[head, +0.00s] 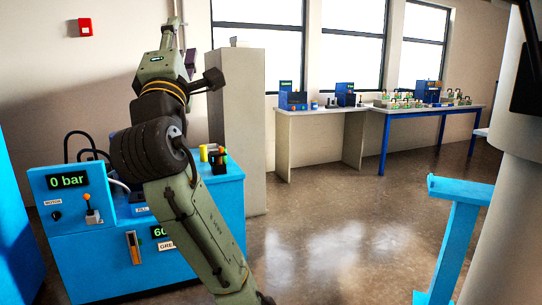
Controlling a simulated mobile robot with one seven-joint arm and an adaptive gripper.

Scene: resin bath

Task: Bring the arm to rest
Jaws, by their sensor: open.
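My arm (200,225) rises from the bottom middle of the head view, bends at a thick black joint, and goes on up to the upper left. My gripper (195,50) is at its top end, in front of the plain wall and a tall grey cabinet. Its fingers look spread, one pointing up and one out to the right, and I see nothing held between them. A small purple part shows between the fingers. The upper finger reaches close to the top edge of the picture.
A blue machine (85,260) reading "0 bar" stands behind my arm, with a yellow cylinder (203,153) on top. The tall grey cabinet (240,120) is behind it. A blue stand (455,225) is at right. Benches (325,112) line the windows; the middle floor is clear.

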